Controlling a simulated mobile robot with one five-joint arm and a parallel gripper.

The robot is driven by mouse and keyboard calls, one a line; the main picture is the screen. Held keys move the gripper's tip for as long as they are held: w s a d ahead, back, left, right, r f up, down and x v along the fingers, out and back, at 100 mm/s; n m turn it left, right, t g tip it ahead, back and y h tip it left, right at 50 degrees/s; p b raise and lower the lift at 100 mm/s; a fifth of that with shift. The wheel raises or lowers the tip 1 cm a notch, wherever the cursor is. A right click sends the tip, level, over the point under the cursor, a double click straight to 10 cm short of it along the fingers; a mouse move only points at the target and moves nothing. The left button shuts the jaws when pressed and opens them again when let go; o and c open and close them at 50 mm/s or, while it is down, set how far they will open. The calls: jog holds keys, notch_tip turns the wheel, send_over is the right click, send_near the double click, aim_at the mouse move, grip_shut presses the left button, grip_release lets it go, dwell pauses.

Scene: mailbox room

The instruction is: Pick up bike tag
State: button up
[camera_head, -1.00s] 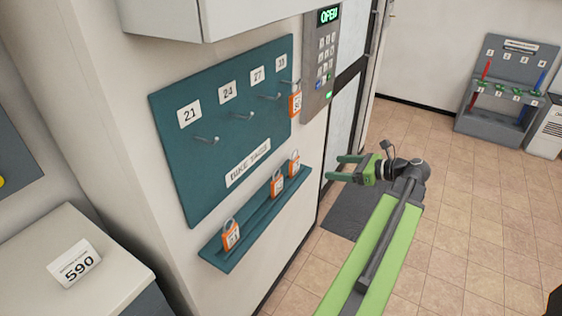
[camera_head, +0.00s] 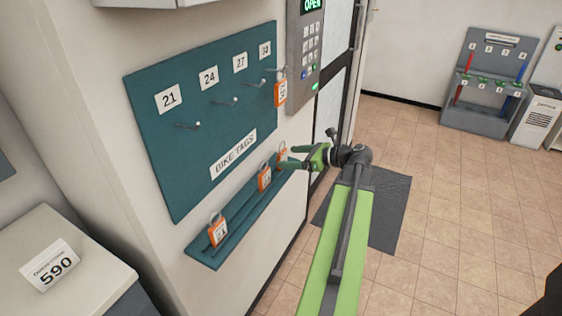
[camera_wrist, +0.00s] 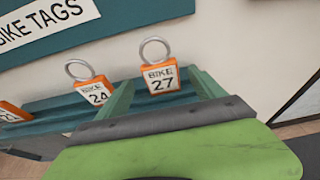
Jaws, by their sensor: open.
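Orange bike tags with metal rings stand on the teal ledge (camera_head: 200,252) under the bike tags board (camera_head: 160,140). The tag marked 21 (camera_head: 217,232) is nearest, then 24 (camera_head: 265,180), then 27, partly hidden by my gripper (camera_head: 285,158). In the wrist view, tag 27 (camera_wrist: 161,78) appears upright between my two open green fingers, with tag 24 (camera_wrist: 95,93) just left of the left finger. I cannot tell whether the fingers touch tag 27. Another orange tag (camera_head: 280,94) hangs from the rightmost hook.
Hooks under labels 21, 24 and 27 are empty. A keypad box (camera_head: 308,45) showing OPEN is right of the board. A white counter (camera_head: 75,225) with a 590 card stands at left. A dark mat (camera_head: 392,215) lies on the tiled floor, open to the right.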

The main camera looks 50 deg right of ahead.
aim_at(284, 158)
jog(key=x, duration=0.2)
jog(key=b+x, duration=0.1)
jog(key=x, duration=0.1)
jog(key=shift+w+f, duration=0.25)
jog(key=shift+f, duration=0.05)
jog(key=shift+s, duration=0.1)
jog(key=c, duration=1.4)
notch_tip(284, 158, up, 5)
jog(key=p, duration=0.4)
jog(key=shift+f, duration=0.1)
jog(key=shift+c, duration=0.2)
jog(key=w+d+r+p+v, duration=0.1)
jog(key=p+v, duration=0.5)
jog(key=v, duration=0.7)
jog(key=shift+d+r+p, duration=0.3)
jog(key=shift+d+r, duration=0.1)
jog(key=shift+d, duration=0.15)
